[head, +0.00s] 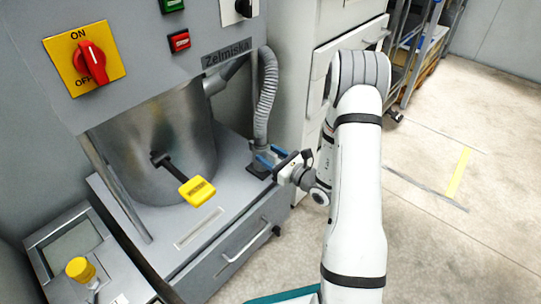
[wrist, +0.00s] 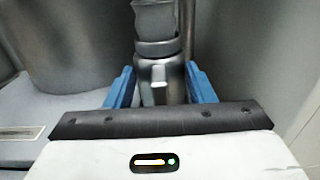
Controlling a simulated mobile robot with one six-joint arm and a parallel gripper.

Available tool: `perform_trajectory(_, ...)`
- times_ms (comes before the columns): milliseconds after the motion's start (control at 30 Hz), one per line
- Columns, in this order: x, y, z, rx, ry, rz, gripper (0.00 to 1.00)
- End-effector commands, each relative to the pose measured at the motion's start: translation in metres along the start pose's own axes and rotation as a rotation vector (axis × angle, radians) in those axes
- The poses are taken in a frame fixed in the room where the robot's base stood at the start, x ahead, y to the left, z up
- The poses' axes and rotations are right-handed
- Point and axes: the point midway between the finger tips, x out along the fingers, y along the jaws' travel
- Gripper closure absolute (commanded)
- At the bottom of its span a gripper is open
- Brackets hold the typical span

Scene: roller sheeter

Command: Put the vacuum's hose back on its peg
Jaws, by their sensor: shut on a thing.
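The vacuum's grey ribbed hose (head: 266,95) hangs in a curve from the machine's upper side, beside the metal drum, down to my gripper (head: 269,156). My gripper's blue fingers are shut around the hose's lower end. In the wrist view, the grey hose end (wrist: 162,82) stands roughly upright between the blue fingers, with a wider collar above them. The lowest part of the hose end is hidden behind my gripper. A small dark piece (head: 258,171) shows on the ledge just below the fingers; I cannot tell whether it is the peg.
The metal drum (head: 165,150) and a black arm with a yellow handle (head: 197,191) are left of my gripper. A drawer (head: 245,250) lies below the ledge. A pale cabinet (head: 300,110) stands close behind. Open floor (head: 465,200) lies at right.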

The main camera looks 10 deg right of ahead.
Motion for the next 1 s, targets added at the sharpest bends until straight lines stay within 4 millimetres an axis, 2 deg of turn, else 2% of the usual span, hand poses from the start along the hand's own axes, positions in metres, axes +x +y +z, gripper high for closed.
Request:
perform_trajectory(500,-0.0003,-0.0010,-0.0028,-0.001,-0.002,-0.001,0.90)
perform_trajectory(533,-0.0003,-0.0010,-0.0028,-0.001,-0.002,-0.001,0.49)
perform_trajectory(833,-0.0004,-0.0008,-0.0034,0.000,-0.001,-0.001,0.26)
perform_trajectory(1000,-0.0007,-0.0004,-0.0046,0.001,0.002,-0.001,0.26)
